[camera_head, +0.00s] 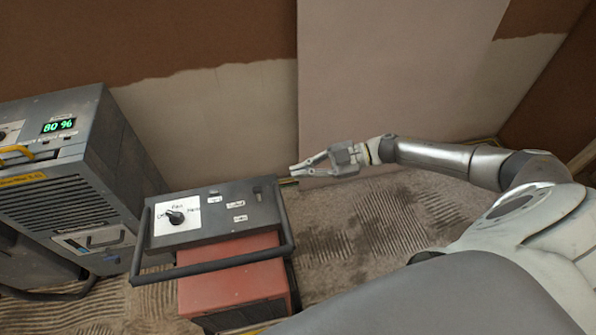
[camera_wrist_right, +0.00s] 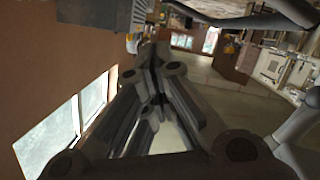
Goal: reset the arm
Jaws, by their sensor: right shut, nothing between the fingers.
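My right arm comes in from the right in the head view. Its gripper (camera_head: 297,171) is shut and empty, pointing left beside the upper right corner of a dark control box with a black dial (camera_head: 175,215). In the right wrist view the fingers (camera_wrist_right: 153,72) are together with nothing held between them. My left gripper is in neither view.
The control box sits on a red unit (camera_head: 235,287) with a dark bar frame. A large grey machine (camera_head: 60,205) with a green "80 %" display stands at the left. A partly plastered wall (camera_head: 390,70) is behind. Ridged floor (camera_head: 400,215) is free below the arm.

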